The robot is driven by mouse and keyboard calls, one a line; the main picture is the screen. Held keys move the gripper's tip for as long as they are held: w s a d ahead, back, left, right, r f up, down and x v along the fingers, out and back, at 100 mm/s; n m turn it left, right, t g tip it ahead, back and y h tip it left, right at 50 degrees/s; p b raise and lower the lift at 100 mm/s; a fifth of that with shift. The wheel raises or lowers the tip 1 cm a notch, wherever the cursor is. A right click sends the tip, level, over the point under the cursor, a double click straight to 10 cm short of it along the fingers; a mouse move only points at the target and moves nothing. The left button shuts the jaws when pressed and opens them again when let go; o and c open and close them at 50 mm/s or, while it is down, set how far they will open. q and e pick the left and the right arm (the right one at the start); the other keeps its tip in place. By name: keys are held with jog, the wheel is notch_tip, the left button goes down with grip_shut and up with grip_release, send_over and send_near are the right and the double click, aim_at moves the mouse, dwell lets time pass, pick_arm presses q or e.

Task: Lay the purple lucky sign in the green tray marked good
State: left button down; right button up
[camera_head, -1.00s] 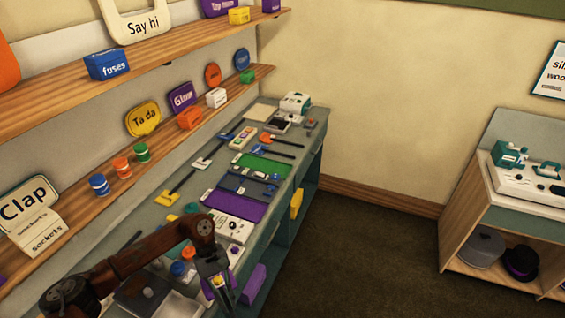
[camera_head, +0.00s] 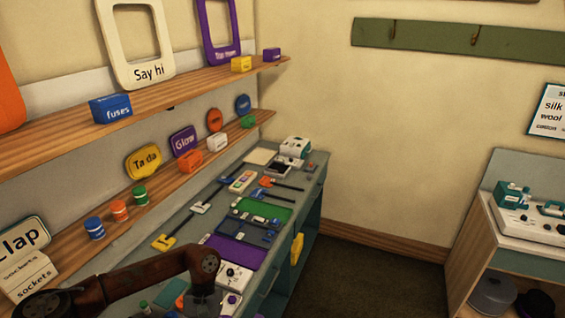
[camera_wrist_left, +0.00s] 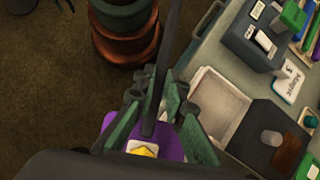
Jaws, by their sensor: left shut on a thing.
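My left gripper (camera_wrist_left: 152,116) shows in the left wrist view with its green fingers shut on the dark stick of a purple sign (camera_wrist_left: 172,146). The sign has a small yellow and white patch; no word can be read on it, and much of it is hidden. In the head view my left arm comes in at the bottom, and the gripper's fingers are out of frame. The green tray (camera_head: 267,209) lies flat on the counter, farther along than the arm. Any marking on it is too small to read. My right gripper is in no view.
A purple tray (camera_head: 232,251) lies on the counter nearer than the green one, and a blue tray (camera_head: 243,231) with small things lies between them. Stick-handled signs (camera_head: 181,228) lie along the left. Shelves with blocks and signs (camera_head: 143,162) run above the counter.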

pick_arm(q)
jog(key=shift+f, duration=0.1)
dwell(0.3)
jog(key=shift+d+f+n, duration=0.2)
jog(key=shift+f+n, duration=0.05)
jog(key=shift+n, duration=0.05)
jog(key=w+d+f+n+t+h+p, duration=0.35)
jog(key=d+f+n+t+h, duration=0.3)
jog(key=n, duration=0.75)
jog(key=w+r+n+t+y+p, duration=0.2)
jog(key=w+n+t+y, duration=0.2)
jog(key=w+n, duration=0.6)
jog(key=shift+w+d+r+n+t, duration=0.2)
jog(key=shift+n+t, duration=0.95)
jog(key=shift+n, duration=2.35)
